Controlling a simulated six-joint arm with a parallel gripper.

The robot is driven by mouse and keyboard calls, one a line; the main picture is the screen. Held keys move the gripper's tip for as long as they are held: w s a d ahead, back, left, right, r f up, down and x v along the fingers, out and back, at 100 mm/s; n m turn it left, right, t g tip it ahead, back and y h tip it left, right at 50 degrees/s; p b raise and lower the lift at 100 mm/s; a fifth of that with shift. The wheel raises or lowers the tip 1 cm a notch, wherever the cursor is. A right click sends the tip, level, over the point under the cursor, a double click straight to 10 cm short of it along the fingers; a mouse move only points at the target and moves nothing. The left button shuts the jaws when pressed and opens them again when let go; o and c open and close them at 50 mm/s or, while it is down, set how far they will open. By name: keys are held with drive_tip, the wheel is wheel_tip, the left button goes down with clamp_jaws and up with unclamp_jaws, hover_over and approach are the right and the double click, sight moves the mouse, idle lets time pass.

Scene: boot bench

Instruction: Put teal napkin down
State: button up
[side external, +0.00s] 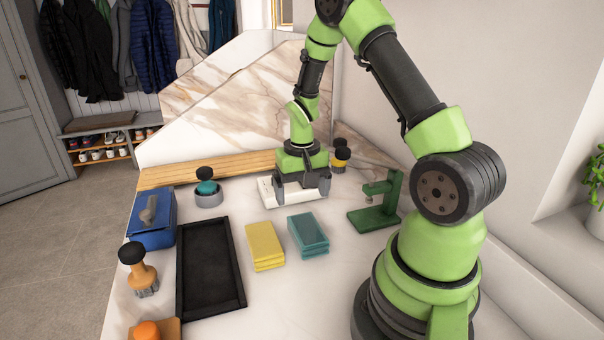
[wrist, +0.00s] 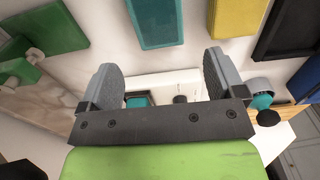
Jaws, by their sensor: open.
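The teal napkin (side external: 308,235) lies as a folded stack on the pale table, just right of a yellow folded napkin (side external: 264,246). In the wrist view the teal napkin (wrist: 156,22) is at the top middle, beyond the fingertips. My gripper (side external: 302,190) is open, with its fingers pointing down over a white flat block (side external: 290,200) behind the teal napkin. In the wrist view my gripper (wrist: 160,75) has its two grey fingers wide apart, with no napkin between them. The white block (wrist: 165,82) shows between and below them, partly hidden by the gripper body.
A black tray (side external: 210,265) stands left of the yellow napkin. A blue box (side external: 152,220), an orange-handled tool (side external: 138,270) and a teal-topped round pot (side external: 208,190) are further left. A green stand (side external: 378,203) is on the right. The table in front of the napkins is clear.

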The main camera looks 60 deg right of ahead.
sight(301, 219)
drive_tip(key=s+a+r+n+t, duration=0.1)
drive_tip(key=s+a+r+t, duration=0.1)
drive_tip(key=a+r, duration=0.4)
drive_tip(key=s+a+r+n+t, duration=0.2)
drive_tip(key=a+r, duration=0.5)
drive_tip(key=r, duration=0.7)
drive_tip(key=shift+s+r+t, duration=0.3)
drive_tip(key=shift+s+t, duration=0.1)
drive_tip(key=shift+t, duration=0.1)
drive_tip(key=shift+o, duration=0.4)
drive_tip(key=s+a+r+n+t+y, duration=0.2)
drive_tip(key=s+a, duration=0.2)
drive_tip(key=s, duration=0.2)
drive_tip(key=shift+s+a+r, duration=0.2)
drive_tip(key=shift+a, duration=0.1)
